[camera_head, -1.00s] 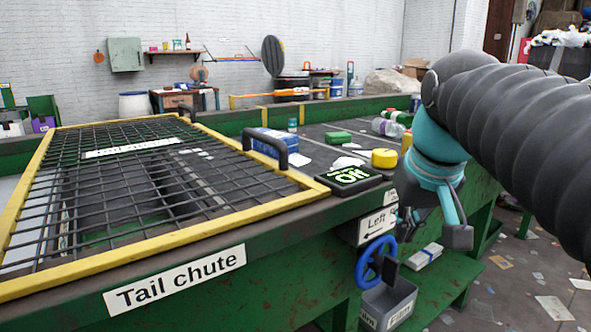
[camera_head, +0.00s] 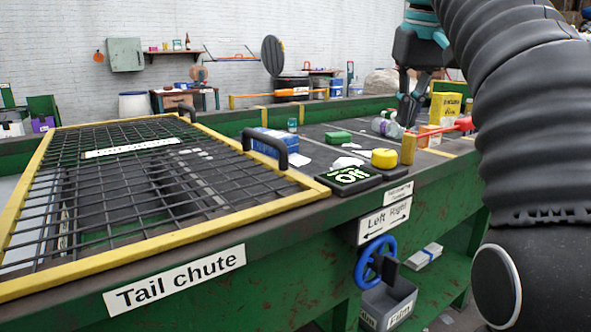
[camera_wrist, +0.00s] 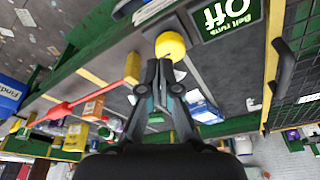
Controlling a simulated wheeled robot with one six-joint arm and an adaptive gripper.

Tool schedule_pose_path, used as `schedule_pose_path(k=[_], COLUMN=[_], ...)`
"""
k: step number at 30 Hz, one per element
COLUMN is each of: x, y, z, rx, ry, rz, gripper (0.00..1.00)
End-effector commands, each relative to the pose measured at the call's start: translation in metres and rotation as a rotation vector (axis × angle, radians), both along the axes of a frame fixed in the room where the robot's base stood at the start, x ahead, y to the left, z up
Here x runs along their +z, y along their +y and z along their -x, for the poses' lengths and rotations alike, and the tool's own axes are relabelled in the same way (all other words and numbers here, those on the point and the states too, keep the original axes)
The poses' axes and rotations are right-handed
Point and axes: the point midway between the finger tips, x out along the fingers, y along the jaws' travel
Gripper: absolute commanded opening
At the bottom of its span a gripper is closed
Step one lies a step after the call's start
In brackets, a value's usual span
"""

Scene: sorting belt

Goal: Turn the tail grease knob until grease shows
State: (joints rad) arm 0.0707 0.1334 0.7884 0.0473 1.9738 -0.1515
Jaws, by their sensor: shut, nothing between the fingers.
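I cannot make out a grease knob or any grease for certain in either view. A blue handwheel (camera_head: 376,262) sits on the green belt frame, under a white "Left Right" sign (camera_head: 384,221). A small white label (camera_head: 398,193), too small to read, is just above that sign. My gripper (camera_head: 406,120) is shut and empty, pointing down above the far part of the belt, well above and behind the handwheel. In the wrist view its closed fingertips (camera_wrist: 163,75) appear in front of a yellow round object (camera_wrist: 170,46), apparently holding nothing.
A dark panel (camera_head: 350,178) reading "Off" lies on the belt edge. A yellow-framed mesh guard (camera_head: 230,213) covers the tail chute. Bottles, boxes, a yellow block (camera_head: 408,149) and a red-handled tool (camera_head: 455,126) lie near my gripper. A grey bin (camera_head: 389,303) hangs below the handwheel.

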Motion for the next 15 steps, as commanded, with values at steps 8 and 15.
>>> schedule_pose_path(k=[8,15], x=[-0.025,-0.055], y=[0.0,0.0], z=[0.001,0.001], rx=[0.0,0.0], ry=[0.001,-0.001], rz=[0.0,0.0], gripper=[0.0,0.0])
